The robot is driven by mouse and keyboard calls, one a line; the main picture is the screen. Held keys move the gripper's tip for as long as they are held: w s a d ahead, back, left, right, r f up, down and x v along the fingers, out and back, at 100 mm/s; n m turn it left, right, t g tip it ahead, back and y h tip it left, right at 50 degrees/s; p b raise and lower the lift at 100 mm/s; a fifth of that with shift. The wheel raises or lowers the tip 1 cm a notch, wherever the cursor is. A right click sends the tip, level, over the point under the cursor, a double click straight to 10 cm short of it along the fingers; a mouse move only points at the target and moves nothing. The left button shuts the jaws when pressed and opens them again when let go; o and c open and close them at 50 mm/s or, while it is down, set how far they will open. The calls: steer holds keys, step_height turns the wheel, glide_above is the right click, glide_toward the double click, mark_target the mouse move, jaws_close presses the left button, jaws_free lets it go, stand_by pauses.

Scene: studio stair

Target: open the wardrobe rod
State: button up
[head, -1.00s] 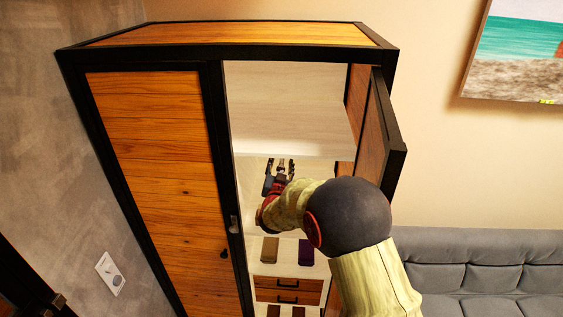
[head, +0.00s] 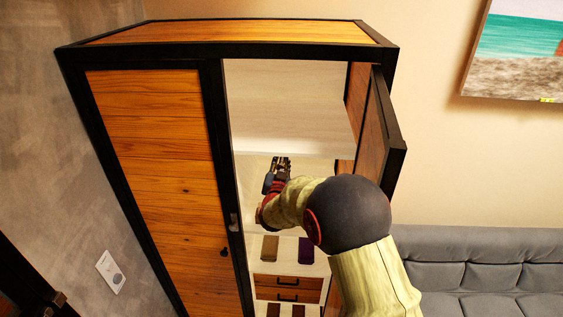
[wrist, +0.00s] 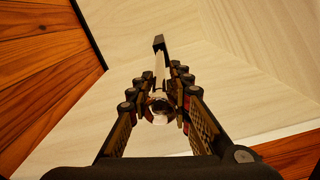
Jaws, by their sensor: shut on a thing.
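The wardrobe (head: 160,140) stands with its right door (head: 376,140) swung open and its left door shut. My gripper (head: 281,164) reaches into the open right side. In the wrist view my gripper (wrist: 160,88) has its two fingers closed on the wardrobe rod (wrist: 160,62), a slim light bar with a dark far end and a round shiny near end. The rod runs away from the camera between the fingers. In the head view I cannot make out the rod apart from the fingers.
Inside, below my gripper, a shelf holds a brown item (head: 270,247) and a purple item (head: 306,250). Under them is a wooden drawer (head: 288,290). A grey sofa (head: 465,265) stands at the right. The open door is close to my arm.

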jaws_close()
steer(key=s+b, duration=0.7)
steer(key=s, duration=1.4)
steer(key=shift+a+b, duration=0.35)
steer(key=o, duration=1.1)
jaws_free()
steer(key=shift+w, duration=0.1)
steer(key=s, duration=1.2)
steer(key=shift+a, duration=0.2)
